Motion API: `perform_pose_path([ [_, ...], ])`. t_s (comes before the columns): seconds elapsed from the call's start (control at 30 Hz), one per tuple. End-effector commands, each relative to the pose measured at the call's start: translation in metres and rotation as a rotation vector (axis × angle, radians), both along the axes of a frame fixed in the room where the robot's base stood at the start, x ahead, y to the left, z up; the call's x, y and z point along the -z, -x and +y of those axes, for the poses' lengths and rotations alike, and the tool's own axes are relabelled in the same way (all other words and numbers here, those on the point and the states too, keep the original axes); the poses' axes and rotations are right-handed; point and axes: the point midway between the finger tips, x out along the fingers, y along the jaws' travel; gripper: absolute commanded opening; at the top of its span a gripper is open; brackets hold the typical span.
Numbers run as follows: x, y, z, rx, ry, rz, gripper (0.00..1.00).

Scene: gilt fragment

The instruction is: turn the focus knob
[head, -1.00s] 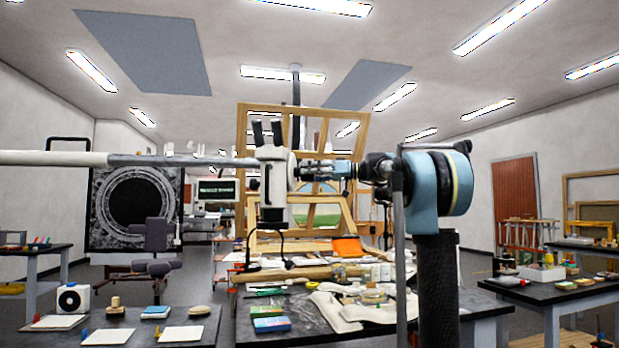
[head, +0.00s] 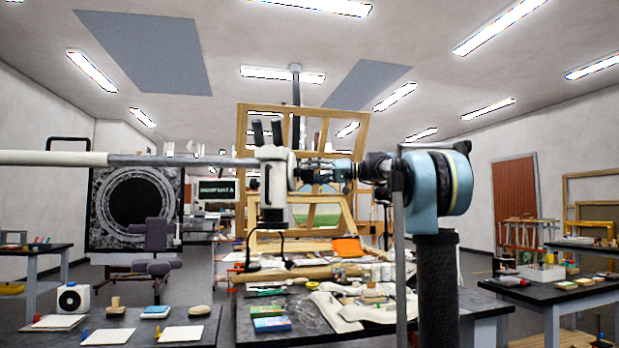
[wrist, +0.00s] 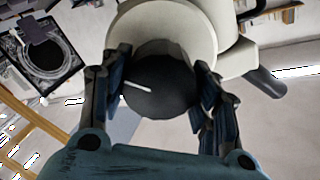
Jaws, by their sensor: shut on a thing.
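The focus knob (wrist: 160,80) is a dark round knob with a white line on its face. In the wrist view it fills the gap between the two fingers of my gripper (wrist: 158,88), which is shut on it. The white line slants down to the right, left of the knob's middle. The knob sits on the side of the cream microscope (head: 273,175), which has two dark eyepieces on top and hangs on a horizontal boom (head: 180,160). In the head view my gripper (head: 303,171) meets the microscope's right side, and the knob is hidden there.
A wooden easel frame (head: 305,112) stands behind the microscope. A thin grey post (head: 400,270) rises beside my arm. A front-left table holds several small items.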

Motion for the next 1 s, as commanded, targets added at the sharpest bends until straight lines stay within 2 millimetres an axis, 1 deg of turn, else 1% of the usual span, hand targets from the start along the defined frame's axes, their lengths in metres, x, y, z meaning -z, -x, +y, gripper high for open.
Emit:
perform_pose_path([
  [0.13, 0.001, 0.0, 0.0, 0.0, 0.001, -0.001, 0.32],
  [0.17, 0.001, 0.0, 0.0, 0.0, 0.001, -0.001, 0.58],
  [0.2, 0.001, 0.0, 0.0, 0.0, 0.001, -0.001, 0.67],
  [0.23, 0.001, 0.0, 0.0, 0.0, 0.001, -0.001, 0.74],
  [0.27, 0.001, 0.0, 0.0, 0.0, 0.001, -0.001, 0.76],
  [0.67, 0.0, 0.0, -0.003, 0.001, 0.001, -0.001, 0.76],
  [0.77, 0.0, 0.0, -0.011, 0.002, 0.0, -0.001, 0.76],
  [0.87, 0.0, 0.001, -0.025, 0.004, 0.0, -0.001, 0.76],
  [1.0, 0.0, 0.002, -0.052, 0.004, 0.001, -0.001, 0.76],
])
